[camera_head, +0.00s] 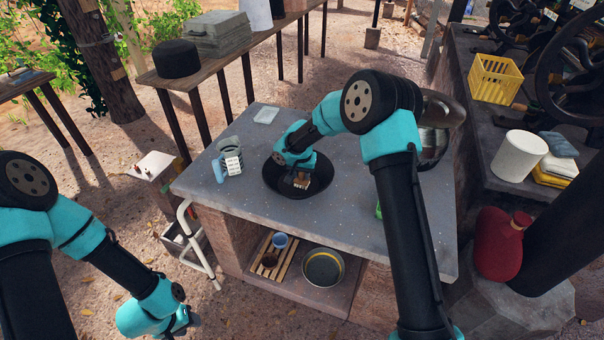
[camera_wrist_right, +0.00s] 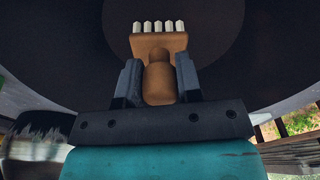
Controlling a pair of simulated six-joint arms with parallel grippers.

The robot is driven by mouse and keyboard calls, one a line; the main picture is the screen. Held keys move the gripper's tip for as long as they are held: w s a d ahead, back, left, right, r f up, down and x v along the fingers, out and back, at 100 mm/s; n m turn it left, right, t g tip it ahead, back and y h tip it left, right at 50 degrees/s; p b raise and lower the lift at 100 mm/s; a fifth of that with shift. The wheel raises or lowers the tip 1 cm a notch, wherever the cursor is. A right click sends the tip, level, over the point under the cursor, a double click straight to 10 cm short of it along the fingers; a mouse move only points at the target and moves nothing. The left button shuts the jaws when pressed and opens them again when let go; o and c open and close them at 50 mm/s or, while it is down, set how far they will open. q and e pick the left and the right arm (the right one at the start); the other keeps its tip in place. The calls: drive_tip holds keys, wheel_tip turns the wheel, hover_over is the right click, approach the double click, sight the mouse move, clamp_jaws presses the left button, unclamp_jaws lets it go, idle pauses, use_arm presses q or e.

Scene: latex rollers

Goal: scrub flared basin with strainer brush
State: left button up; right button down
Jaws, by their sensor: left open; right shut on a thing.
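The flared basin (camera_head: 270,189) is a wide dark bowl on the grey table. My right gripper (camera_head: 302,178) reaches down into it and is shut on the strainer brush (camera_head: 301,183). In the right wrist view the brush (camera_wrist_right: 160,42) has an orange-brown wooden head with several pale bristle tufts, and its rounded handle sits between the fingers of my right gripper (camera_wrist_right: 158,85). The basin's dark inside (camera_wrist_right: 75,55) fills the background there. I cannot tell whether the bristles touch it. My left gripper (camera_head: 185,325) is low at the left, away from the table, and open; its fingers are barely visible.
On the table (camera_head: 345,185), a strainer-like cup with a white label (camera_head: 232,164) stands left of the basin, and a small white dish (camera_head: 266,116) lies behind it. A large metal vessel (camera_head: 432,140) stands at the right.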

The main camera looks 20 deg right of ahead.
drive_tip(key=shift+w+d+f, duration=0.2)
drive_tip(key=shift+w+d, duration=0.9)
drive_tip(key=shift+w, duration=0.25)
drive_tip(key=shift+s, duration=0.1)
drive_tip(key=shift+s+a+r, duration=0.25)
drive_tip(key=shift+s+a, duration=0.9)
drive_tip(key=shift+s, duration=0.15)
drive_tip(key=shift+r, duration=4)
